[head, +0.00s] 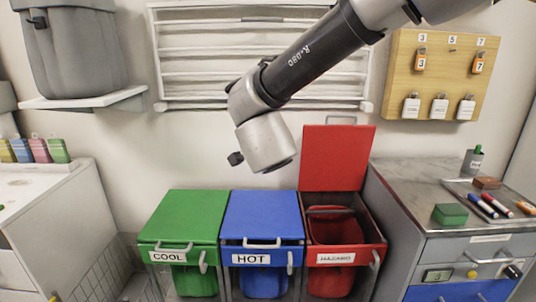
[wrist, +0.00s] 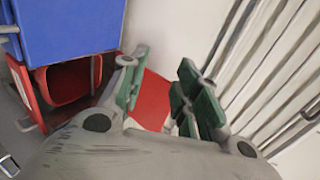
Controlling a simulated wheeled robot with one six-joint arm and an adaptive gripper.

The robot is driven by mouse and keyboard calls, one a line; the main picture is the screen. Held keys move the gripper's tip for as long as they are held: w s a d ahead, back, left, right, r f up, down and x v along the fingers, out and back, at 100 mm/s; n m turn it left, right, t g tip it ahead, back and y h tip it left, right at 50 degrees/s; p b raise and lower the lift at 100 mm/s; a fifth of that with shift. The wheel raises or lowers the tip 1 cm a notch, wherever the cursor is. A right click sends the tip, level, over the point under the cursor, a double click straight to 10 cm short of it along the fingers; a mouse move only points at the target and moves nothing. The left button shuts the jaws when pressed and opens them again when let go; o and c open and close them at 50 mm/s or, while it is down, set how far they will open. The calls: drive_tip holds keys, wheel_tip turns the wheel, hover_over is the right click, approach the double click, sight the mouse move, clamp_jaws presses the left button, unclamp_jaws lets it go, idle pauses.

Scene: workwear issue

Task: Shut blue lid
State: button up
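The blue lid (head: 262,212) lies flat over the blue bin labelled HOT (head: 262,278) in the head view and looks down. Its pale handle (head: 262,243) is at the front edge. A blue panel (wrist: 75,25) at the upper left of the wrist view appears to be this lid. In the wrist view my gripper (wrist: 161,75) has its fingers apart with nothing between them. The red lid shows beyond them. In the head view my wrist hangs above the blue and red bins, and the fingers are hidden.
The red lid (head: 337,157) stands upright behind the open red HAZARD bin (head: 335,230). The green lid (head: 185,215) is down, left of the blue one. A drying rack (head: 200,55) is on the wall behind. A metal-topped cabinet (head: 405,190) stands right of the bins.

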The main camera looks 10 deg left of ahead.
drive_tip(key=shift+v, duration=1.55)
